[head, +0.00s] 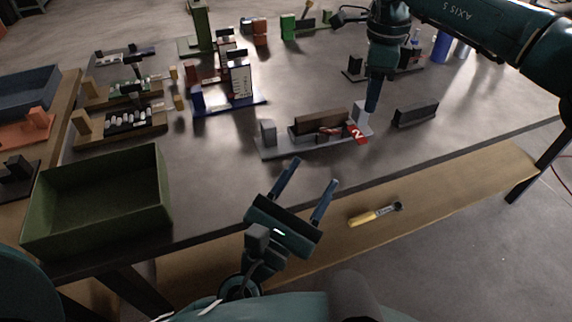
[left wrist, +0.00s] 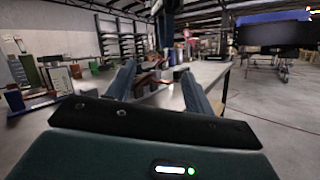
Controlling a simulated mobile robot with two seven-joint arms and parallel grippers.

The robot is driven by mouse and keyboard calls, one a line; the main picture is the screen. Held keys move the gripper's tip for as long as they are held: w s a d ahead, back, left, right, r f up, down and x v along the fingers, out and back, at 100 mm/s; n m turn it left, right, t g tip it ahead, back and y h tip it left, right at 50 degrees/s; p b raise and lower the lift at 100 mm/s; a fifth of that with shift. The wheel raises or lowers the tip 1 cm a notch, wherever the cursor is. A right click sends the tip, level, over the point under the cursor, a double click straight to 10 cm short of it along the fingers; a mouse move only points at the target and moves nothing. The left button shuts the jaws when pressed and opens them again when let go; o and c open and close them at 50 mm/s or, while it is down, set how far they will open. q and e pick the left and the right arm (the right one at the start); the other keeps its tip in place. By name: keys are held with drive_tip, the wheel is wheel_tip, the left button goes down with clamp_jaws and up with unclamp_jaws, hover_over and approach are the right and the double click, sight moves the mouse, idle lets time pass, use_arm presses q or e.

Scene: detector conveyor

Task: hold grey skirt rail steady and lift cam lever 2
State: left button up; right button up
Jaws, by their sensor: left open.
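The grey skirt rail (head: 290,147) lies on the table, with a grey upright block at each end and a brown block on it. Cam lever 2 (head: 356,131) is red with a white 2, near the rail's right end. My right gripper (head: 371,106) points down at the right end block; its fingers show edge-on, so I cannot tell whether they grip it.
A green bin (head: 100,205) stands at the left front. A dark block (head: 415,114) lies right of the rail. A blue-based fixture (head: 230,100) stands behind it. A yellow-handled tool (head: 374,214) lies on the lower shelf. The table front right is clear.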

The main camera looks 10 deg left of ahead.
sight(271, 133)
use_arm(q)
drive_tip(key=w+a+n+y, duration=0.1)
drive_tip(key=n+y, duration=0.1)
drive_tip(key=y, duration=0.1)
drive_tip(key=w+n+t+y, duration=0.1)
drive_tip(key=w+n+y, duration=0.1)
drive_tip(key=w+a+n+y, duration=0.1)
drive_tip(key=n+y, duration=0.2)
drive_tip(key=shift+w+a+f+t+y, duration=0.15)
drive_tip(key=shift+w+a+t+y, duration=0.15)
drive_tip(key=shift+w, duration=0.1)
drive_tip(key=w+f+n+g+y, duration=0.1)
drive_tip(key=n+y, duration=0.1)
drive_tip(key=w+a+f+n+g+y, duration=0.1)
drive_tip(key=n+g+y, duration=0.1)
drive_tip(key=y, duration=0.1)
drive_tip(key=a+f+n+g+y, duration=0.1)
drive_tip(key=y, duration=0.1)
drive_tip(key=shift+w+f+n+g+y, duration=0.3)
drive_tip(key=shift+w+n+g, duration=0.1)
drive_tip(key=shift+a+f+n+g+y, duration=0.15)
drive_tip(key=shift+f+n+g+y, duration=0.25)
drive_tip(key=shift+f+g, duration=0.1)
drive_tip(key=shift+w+a, duration=0.1)
drive_tip(key=x, duration=1.3)
drive_tip(key=shift+f, duration=0.2)
drive_tip(key=shift+c, duration=0.5)
clamp_jaws()
use_arm(e)
drive_tip(key=shift+c, duration=0.6)
